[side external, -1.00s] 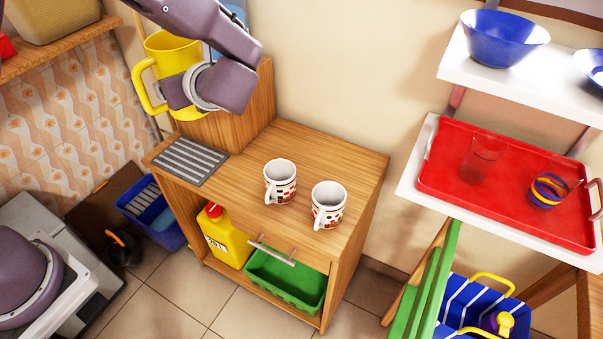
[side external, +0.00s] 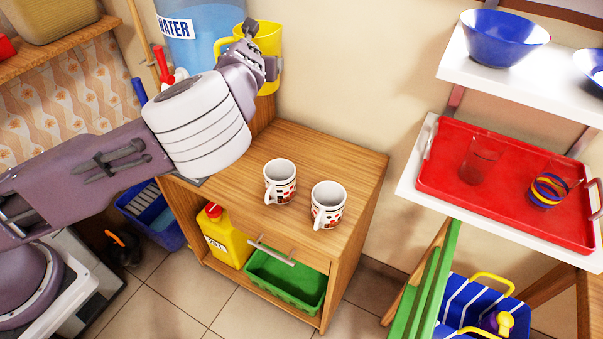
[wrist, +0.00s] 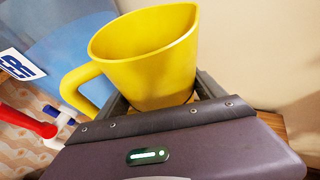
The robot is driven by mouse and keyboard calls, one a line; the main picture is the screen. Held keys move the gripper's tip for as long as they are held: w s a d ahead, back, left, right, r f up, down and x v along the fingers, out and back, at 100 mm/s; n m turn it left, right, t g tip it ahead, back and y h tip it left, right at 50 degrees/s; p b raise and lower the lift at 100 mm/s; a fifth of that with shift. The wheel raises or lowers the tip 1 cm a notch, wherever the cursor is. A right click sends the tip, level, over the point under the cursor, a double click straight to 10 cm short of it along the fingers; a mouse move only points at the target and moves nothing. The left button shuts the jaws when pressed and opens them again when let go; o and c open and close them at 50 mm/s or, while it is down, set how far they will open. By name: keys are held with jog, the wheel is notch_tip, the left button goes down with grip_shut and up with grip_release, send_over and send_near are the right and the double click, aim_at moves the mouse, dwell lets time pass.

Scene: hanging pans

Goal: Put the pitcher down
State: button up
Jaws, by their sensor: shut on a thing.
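The yellow pitcher (side external: 268,52) is held in the air, beside the blue water container and above the back of the wooden cabinet top. My gripper (side external: 262,66) is shut on it. In the wrist view the pitcher (wrist: 150,50) stands between my gripper's fingers (wrist: 165,100), with its open mouth up and its handle to the left. It looks roughly upright, with a slight tilt in the wrist view. Its base is hidden behind my gripper.
Two patterned white mugs (side external: 280,182) stand on the wooden cabinet (side external: 345,160), whose right and back top is clear. The blue water container (side external: 200,40) with a red tap (side external: 168,80) is close to my gripper. A red tray (side external: 450,180) lies on the right shelf.

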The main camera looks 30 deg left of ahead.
jog(key=w+d+r+m+t+h, duration=0.1)
jog(key=w+d+r+m+h, duration=0.1)
jog(key=w+r+m+h, duration=0.5)
jog(key=f, duration=1)
jog(key=f+n, duration=0.1)
jog(key=f, duration=0.9)
jog(key=f+n+y, duration=0.1)
jog(key=f, duration=0.9)
jog(key=shift+w+a+f, duration=0.1)
jog(key=shift+w+f, duration=0.15)
jog(key=shift+f, duration=0.05)
jog(key=o, duration=1.5)
jog(key=v, duration=1.2)
